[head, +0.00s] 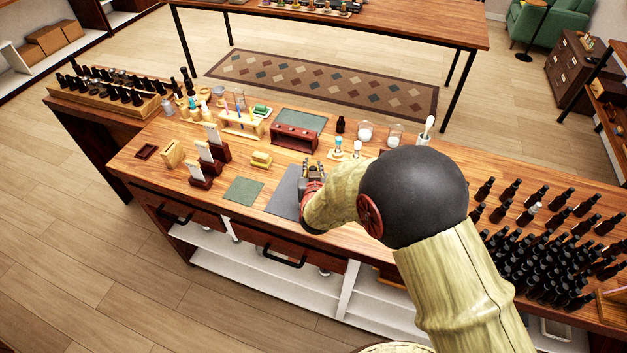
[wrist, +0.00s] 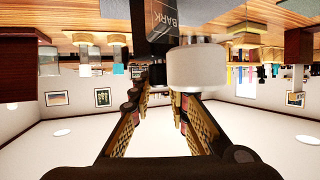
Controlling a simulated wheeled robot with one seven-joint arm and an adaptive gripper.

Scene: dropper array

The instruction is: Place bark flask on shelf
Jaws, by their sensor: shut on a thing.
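My gripper (head: 313,170) is above the front middle of the wooden workbench (head: 215,160), over a dark grey mat (head: 285,194). The upside-down wrist view shows the bark flask (wrist: 164,18), dark with a grey label reading BARK. Its narrow neck sits between my fingertips (wrist: 168,88), and the gripper is shut on it. In the head view my arm and gripper hide most of the flask. White shelf boards (head: 250,268) run under the bench. I cannot tell which shelf the task means.
A red-brown rack (head: 295,138), a small dark bottle (head: 340,124) and white jars (head: 365,131) stand behind the gripper. Many dark bottles (head: 550,255) crowd the right side. White cards on stands (head: 206,155) are at left. The green mat (head: 243,191) is clear.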

